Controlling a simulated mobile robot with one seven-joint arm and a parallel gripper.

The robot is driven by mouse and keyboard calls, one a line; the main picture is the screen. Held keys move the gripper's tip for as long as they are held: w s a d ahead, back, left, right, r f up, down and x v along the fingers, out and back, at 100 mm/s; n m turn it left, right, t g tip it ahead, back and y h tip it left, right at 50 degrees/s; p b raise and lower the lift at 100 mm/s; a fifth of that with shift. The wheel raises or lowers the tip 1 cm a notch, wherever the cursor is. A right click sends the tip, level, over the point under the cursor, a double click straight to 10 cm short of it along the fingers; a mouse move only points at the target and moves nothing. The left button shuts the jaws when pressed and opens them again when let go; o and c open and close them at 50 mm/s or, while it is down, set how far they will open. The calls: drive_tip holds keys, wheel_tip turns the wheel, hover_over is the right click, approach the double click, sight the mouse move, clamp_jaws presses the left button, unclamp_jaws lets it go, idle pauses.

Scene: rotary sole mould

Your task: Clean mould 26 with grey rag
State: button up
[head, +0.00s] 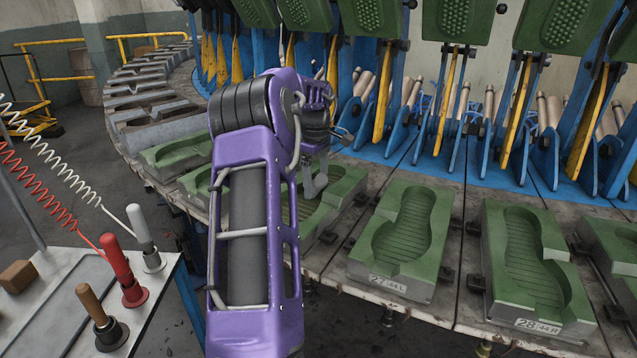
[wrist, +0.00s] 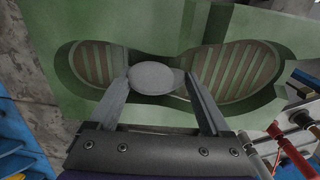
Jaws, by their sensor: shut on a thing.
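The green mould (head: 345,190) left of mould 27 lies partly behind my purple arm in the head view; its number is hidden. In the wrist view, a green mould (wrist: 200,118) fills the upper part. Its sole cavity shows two ribbed areas with brownish stripes between the ribs. My gripper (wrist: 157,78) is shut on the grey rag (wrist: 156,80), a rounded grey pad between the fingertips. The rag is over the narrow middle of the cavity; whether it touches the surface I cannot tell.
Mould 27 (head: 388,271) and mould 28 (head: 548,303) sit to the right on the rotary table. Raised green lids (head: 455,18) on blue brackets stand behind. A side table (head: 60,325) at lower left holds red, white and wooden-handled tools (head: 120,268).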

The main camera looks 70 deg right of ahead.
sight(302, 208)
drive_tip(key=shift+w+a+f+b, duration=0.15)
drive_tip(key=shift+a+b, duration=0.5)
drive_tip(key=shift+a, duration=0.85)
drive_tip(key=shift+w+a+f+b, duration=0.15)
drive_tip(key=shift+a+b, duration=0.45)
drive_tip(key=shift+a, duration=0.85)
drive_tip(key=shift+a+b, duration=0.4)
drive_tip(key=shift+a, duration=0.25)
drive_tip(key=shift+a+r, duration=0.1)
drive_tip(key=shift+a, duration=2.6)
